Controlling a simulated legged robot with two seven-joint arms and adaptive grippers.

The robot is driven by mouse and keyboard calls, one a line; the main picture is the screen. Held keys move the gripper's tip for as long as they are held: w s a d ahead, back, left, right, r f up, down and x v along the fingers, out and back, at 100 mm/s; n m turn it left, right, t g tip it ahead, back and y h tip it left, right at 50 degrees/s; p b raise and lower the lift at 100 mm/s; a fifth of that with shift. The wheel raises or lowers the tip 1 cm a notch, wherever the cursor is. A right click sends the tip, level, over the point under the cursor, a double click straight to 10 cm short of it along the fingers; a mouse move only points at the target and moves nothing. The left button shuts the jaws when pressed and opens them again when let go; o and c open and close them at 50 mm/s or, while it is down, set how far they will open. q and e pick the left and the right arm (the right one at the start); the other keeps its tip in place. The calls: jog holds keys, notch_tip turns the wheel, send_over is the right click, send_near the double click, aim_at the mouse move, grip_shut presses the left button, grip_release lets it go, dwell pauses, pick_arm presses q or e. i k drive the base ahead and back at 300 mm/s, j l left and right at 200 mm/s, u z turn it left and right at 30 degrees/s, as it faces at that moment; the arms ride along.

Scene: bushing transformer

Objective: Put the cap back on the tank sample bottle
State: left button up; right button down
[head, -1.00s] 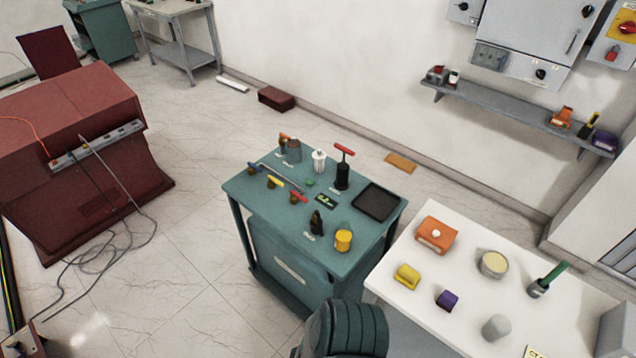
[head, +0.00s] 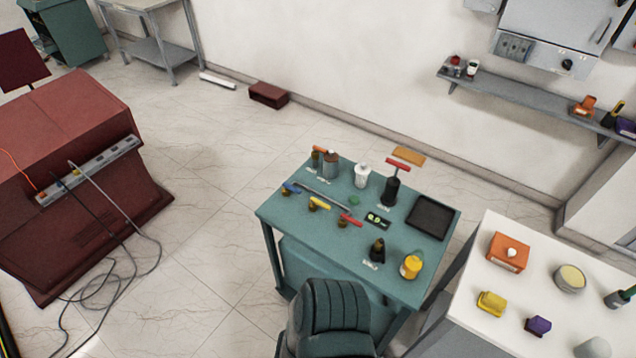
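I cannot read the labels, so I cannot tell which one is the tank sample bottle. Neither of my grippers is in view.
The table also holds a black pump with a red handle (head: 392,188), coloured-handled valves and a black tray (head: 432,217). A dark green ridged seat back (head: 337,308) stands before the table. A white bench (head: 476,262) is on the right.

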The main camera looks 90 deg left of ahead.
aim_at(411, 265)
jog(key=k+j, duration=1.35)
jog(key=j, duration=0.1)
